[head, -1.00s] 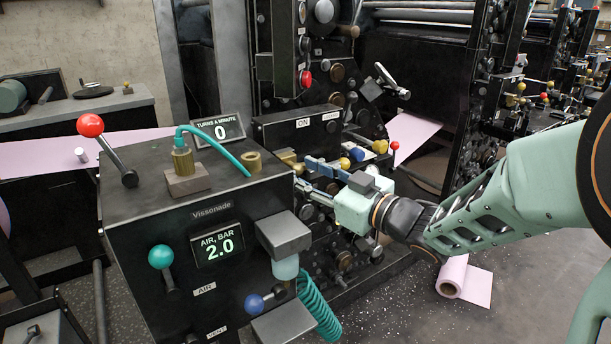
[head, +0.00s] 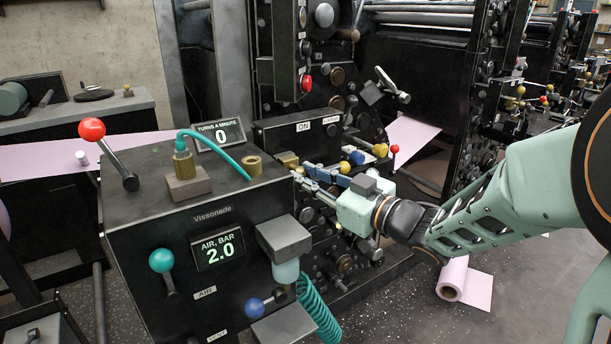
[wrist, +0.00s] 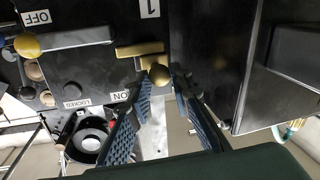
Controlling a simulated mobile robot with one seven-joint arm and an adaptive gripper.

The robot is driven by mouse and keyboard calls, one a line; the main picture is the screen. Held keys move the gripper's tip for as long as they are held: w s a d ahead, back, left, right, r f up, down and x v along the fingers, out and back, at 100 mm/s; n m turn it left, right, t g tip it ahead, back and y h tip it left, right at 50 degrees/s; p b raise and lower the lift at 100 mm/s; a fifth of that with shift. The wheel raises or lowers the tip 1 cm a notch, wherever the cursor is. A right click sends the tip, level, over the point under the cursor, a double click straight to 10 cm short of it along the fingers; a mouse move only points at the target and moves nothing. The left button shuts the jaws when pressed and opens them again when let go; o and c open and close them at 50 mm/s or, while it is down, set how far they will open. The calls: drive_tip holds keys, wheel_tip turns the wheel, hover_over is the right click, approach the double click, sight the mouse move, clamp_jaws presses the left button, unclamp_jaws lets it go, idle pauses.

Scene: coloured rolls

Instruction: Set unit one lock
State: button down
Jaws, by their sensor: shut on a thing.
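My gripper (wrist: 160,82) has its two blue fingers closed around a round brass knob (wrist: 158,75) in the wrist view. The knob is at the end of a brass handle (wrist: 138,50) on a dark panel. A label "1" (wrist: 149,8) is above the handle. Labels "ON" (wrist: 120,97) and "LOCKED" (wrist: 76,103) are below and to its left. In the head view my gripper (head: 304,176) reaches in behind the black Vissonade console (head: 150,215), and its fingertips are partly hidden.
A pink roll (head: 452,280) lies on the floor at right.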

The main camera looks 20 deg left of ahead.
drive_tip(key=w+d+p, duration=0.1)
drive_tip(key=w+d, duration=0.2)
drive_tip(key=shift+w+d, duration=0.15)
drive_tip(key=shift+w, duration=0.25)
drive_tip(key=c, duration=1.7)
unclamp_jaws()
drive_tip(key=shift+c, duration=0.2)
drive_tip(key=v, duration=1.2)
